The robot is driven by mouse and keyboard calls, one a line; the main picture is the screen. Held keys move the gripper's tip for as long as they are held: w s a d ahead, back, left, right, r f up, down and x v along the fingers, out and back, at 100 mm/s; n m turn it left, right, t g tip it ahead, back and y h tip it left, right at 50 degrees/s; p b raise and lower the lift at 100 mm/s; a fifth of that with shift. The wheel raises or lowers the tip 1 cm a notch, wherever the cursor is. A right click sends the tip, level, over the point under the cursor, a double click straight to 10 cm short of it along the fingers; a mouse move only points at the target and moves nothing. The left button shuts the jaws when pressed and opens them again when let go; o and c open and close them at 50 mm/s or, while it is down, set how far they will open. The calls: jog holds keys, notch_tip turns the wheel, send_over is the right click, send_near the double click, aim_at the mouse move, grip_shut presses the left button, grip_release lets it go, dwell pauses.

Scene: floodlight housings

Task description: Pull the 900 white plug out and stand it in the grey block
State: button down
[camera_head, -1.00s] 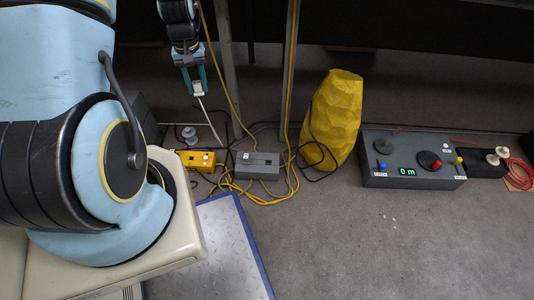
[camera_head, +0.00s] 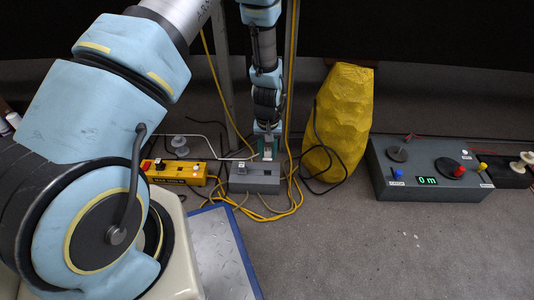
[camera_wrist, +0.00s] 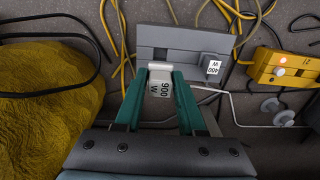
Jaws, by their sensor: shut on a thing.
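The white plug, labelled 900 W (camera_wrist: 160,84), is held between the green fingers of my gripper (camera_wrist: 158,92). My gripper (camera_head: 267,151) is shut on it at the right part of the grey block (camera_head: 254,180). In the wrist view the plug's far end overlaps the near edge of the grey block (camera_wrist: 165,38); I cannot tell whether it is seated in it. A grey plug labelled 400 W (camera_wrist: 213,67) stands in the same block. The plug's white cable (camera_head: 205,138) runs off to the left.
A lumpy yellow bag (camera_head: 337,125) stands close on the right. Yellow cables (camera_head: 280,215) lie in front. A grey control box (camera_head: 425,180) reads 0 m. A metal plate (camera_head: 215,250) lies in front.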

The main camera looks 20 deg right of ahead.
jog(key=shift+f+b, duration=1.75)
jog(key=shift+f, duration=0.2)
jog(key=shift+f+b, duration=0.3)
jog(key=shift+f, duration=0.65)
jog(key=shift+p, duration=0.85)
jog(key=shift+f+b, duration=0.6)
jog(key=shift+f, duration=0.6)
jog(key=shift+c, duration=2.1)
grip_release()
jog(key=shift+r, duration=0.1)
jog(key=shift+r+p, duration=3.15)
jog(key=shift+r, duration=0.35)
